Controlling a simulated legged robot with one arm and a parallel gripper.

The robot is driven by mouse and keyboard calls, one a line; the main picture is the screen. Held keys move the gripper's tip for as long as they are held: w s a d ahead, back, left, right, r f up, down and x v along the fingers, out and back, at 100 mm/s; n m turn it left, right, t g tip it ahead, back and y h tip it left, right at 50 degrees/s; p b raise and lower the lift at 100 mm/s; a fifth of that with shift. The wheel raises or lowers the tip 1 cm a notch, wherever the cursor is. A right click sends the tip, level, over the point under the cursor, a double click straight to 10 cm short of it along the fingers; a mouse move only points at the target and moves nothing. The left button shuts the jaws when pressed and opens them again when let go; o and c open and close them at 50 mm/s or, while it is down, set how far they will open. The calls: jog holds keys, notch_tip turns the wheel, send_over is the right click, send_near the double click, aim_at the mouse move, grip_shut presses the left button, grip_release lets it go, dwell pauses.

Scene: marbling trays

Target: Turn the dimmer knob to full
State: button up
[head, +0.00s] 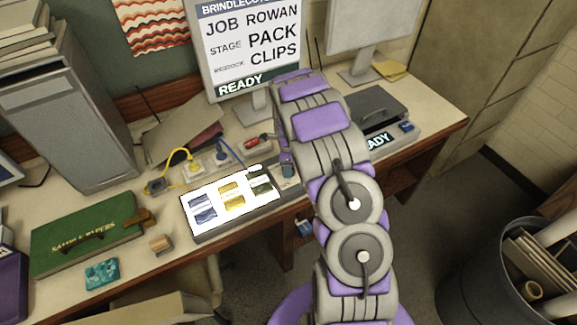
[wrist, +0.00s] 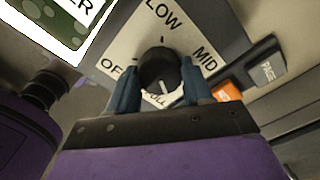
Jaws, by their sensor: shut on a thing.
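The dimmer knob (wrist: 158,68) is round and black and sits on a pale dial plate (wrist: 135,42) in the wrist view. The plate reads OFF, LOW and MID, with a partly covered word at the bottom edge that looks like FULL. A short white mark on the knob points down toward that word. My gripper (wrist: 160,80) has its two blue fingers shut on the knob from both sides. In the head view my gripper (head: 287,164) is at the right end of the lit panel (head: 186,205), and the knob is hidden there.
In the head view a green box (head: 80,228), cables and a monitor (head: 252,45) share the desk. A dark READY device (head: 380,110) stands to the right.

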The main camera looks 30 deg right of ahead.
jog(key=shift+w+r+m, duration=0.15)
jog(key=shift+w+m, duration=0.05)
jog(key=shift+m, duration=0.1)
jog(key=o, duration=0.8)
jog(key=shift+c, duration=0.2)
jog(key=shift+o, duration=1.4)
jog(key=shift+s, duration=0.1)
notch_tip(320, 180, up, 17)
jog(key=p, duration=0.1)
jog(key=shift+d, duration=0.1)
